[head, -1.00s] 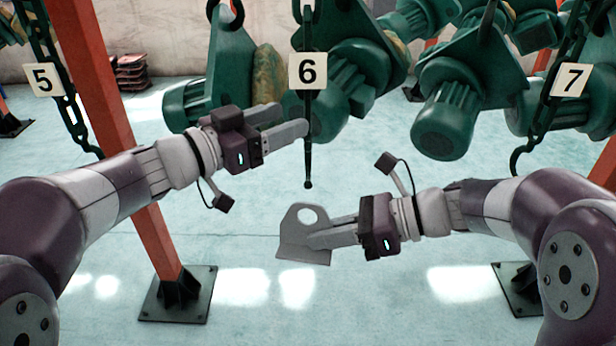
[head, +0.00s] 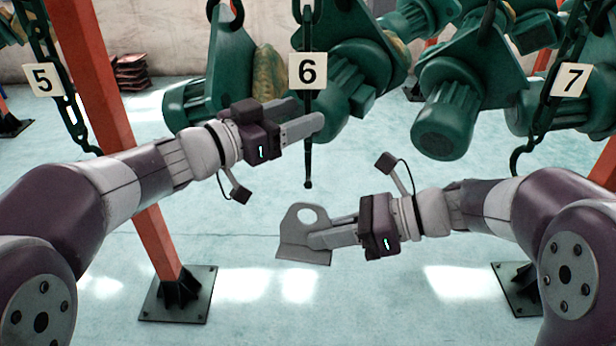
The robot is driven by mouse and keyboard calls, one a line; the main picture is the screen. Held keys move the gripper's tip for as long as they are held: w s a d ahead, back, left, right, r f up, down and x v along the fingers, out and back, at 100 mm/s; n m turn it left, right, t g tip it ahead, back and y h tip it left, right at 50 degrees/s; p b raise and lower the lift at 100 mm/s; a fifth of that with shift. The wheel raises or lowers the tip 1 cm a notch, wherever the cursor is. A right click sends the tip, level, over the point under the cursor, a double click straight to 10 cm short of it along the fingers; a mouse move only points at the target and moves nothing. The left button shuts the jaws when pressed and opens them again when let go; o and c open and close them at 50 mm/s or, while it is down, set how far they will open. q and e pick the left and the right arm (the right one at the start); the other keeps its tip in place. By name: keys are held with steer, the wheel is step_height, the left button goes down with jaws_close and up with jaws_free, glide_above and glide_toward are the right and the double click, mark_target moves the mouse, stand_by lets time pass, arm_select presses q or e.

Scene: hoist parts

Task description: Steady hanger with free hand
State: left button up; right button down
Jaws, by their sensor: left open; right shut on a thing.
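The hanger (head: 307,150) is a thin dark rod that hangs straight down in the middle, below a white plate marked 6 (head: 307,71). Its lower end is a small knob. My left gripper (head: 308,115) is open at the rod, just under the plate; its fingers reach across the rod's line, one seemingly in front and one behind. I cannot tell whether they touch it. My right gripper (head: 318,237) is shut on a grey bracket (head: 300,250) with a round hole and a flat foot, held below and apart from the rod's end.
Chains with hooks hang at plates 5 (head: 43,80) and 7 (head: 570,79). Several green hoist motors (head: 447,120) hang behind. An orange post (head: 105,90) stands behind my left arm. The floor below is clear.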

arm_select(q)
steer(key=shift+x, duration=1.4)
steer(key=c, duration=0.6)
